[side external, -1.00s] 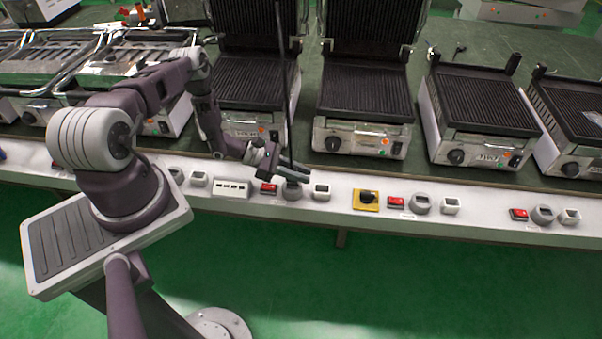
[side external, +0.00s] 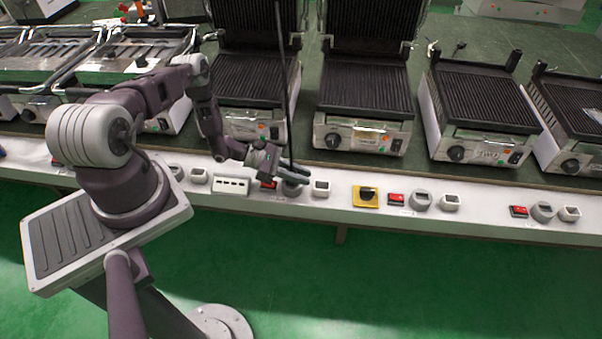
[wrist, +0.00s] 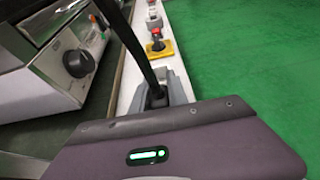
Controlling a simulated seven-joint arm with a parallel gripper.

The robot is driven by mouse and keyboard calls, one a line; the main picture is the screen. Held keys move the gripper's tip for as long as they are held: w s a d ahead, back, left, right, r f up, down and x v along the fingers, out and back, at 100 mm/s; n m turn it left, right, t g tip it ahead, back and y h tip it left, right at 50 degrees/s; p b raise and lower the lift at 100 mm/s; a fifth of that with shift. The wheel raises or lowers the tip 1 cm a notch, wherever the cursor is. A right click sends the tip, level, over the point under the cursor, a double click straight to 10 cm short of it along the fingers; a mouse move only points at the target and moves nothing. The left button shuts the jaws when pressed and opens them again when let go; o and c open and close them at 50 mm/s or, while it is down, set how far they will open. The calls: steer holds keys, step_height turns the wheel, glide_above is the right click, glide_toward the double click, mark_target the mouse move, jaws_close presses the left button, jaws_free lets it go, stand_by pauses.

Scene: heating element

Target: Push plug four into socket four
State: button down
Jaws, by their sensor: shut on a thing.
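My gripper (side external: 296,172) is shut on a dark plug (wrist: 156,96) at the white front rail. A long black cable (side external: 284,100) rises from the plug. The wrist view shows the plug between the grey fingers (wrist: 176,88). A grey round socket (side external: 291,189) lies right under my gripper in the side view, partly covered by it. The plug's lower end is hidden, so I cannot tell whether it touches or sits in the socket.
A white square socket (side external: 321,188) is just right of my gripper, and a red switch (side external: 268,184) just left. A yellow switch plate (side external: 366,197) is further right. Contact grills (side external: 362,137) stand behind the rail (side external: 470,222). The room in front is clear.

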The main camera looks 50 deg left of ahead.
steer(key=shift+f, duration=0.95)
steer(key=c, duration=1.2)
jaws_free()
steer(key=shift+a, duration=0.1)
steer(key=v, duration=0.7)
